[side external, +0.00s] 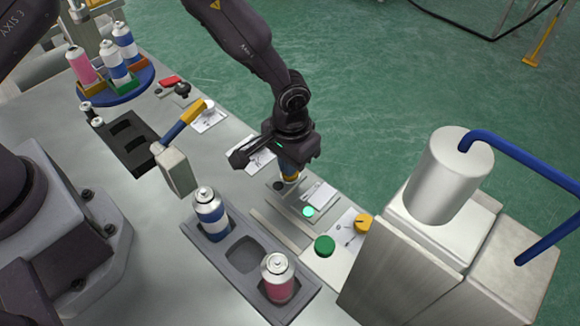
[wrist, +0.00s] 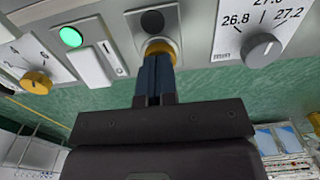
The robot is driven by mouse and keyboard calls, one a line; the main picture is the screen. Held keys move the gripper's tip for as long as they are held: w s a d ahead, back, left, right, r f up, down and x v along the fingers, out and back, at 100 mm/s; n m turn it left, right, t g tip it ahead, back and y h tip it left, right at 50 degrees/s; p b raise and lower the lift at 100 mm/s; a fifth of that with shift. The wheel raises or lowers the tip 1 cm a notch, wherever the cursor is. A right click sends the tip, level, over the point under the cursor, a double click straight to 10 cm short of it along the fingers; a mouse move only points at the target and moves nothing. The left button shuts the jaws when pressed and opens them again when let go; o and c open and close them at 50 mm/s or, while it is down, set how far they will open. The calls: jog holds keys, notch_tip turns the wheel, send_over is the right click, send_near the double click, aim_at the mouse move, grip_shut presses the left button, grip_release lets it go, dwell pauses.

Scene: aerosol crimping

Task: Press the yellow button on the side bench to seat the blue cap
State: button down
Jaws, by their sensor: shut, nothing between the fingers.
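My gripper (side external: 286,166) is shut and empty, its fingers pointing down at the side bench panel. In the wrist view its dark blue fingers (wrist: 155,72) reach to the yellow button (wrist: 172,47), which shows partly behind the fingertips. I cannot tell whether they press it or only touch it. A blue-banded can (side external: 210,213) stands upright in the left slot of a grey tray (side external: 241,262). A separate blue cap cannot be made out.
A lit green lamp (side external: 309,211), a green knob (side external: 324,246) and a yellow knob (side external: 362,224) are close to my gripper. A pink can (side external: 277,277) stands in the tray. A tall silver cylinder (side external: 447,175) on a metal housing is at the right. Several cans stand on a blue turntable (side external: 118,94).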

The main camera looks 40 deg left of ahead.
jog(key=shift+f, duration=0.2)
notch_tip(320, 180, up, 11)
dwell(1.4)
jog(key=shift+f, duration=0.1)
jog(key=s+a+r+t, duration=0.2)
jog(key=s+a+r, duration=0.6)
jog(key=s+r, duration=0.2)
jog(key=s+a+r+t, duration=0.3)
jog(key=s+a+r, duration=0.6)
jog(key=r, duration=0.3)
jog(key=shift+s+a+r+t, duration=0.15)
jog(key=shift+s+a+t, duration=0.15)
jog(key=shift+s, duration=0.15)
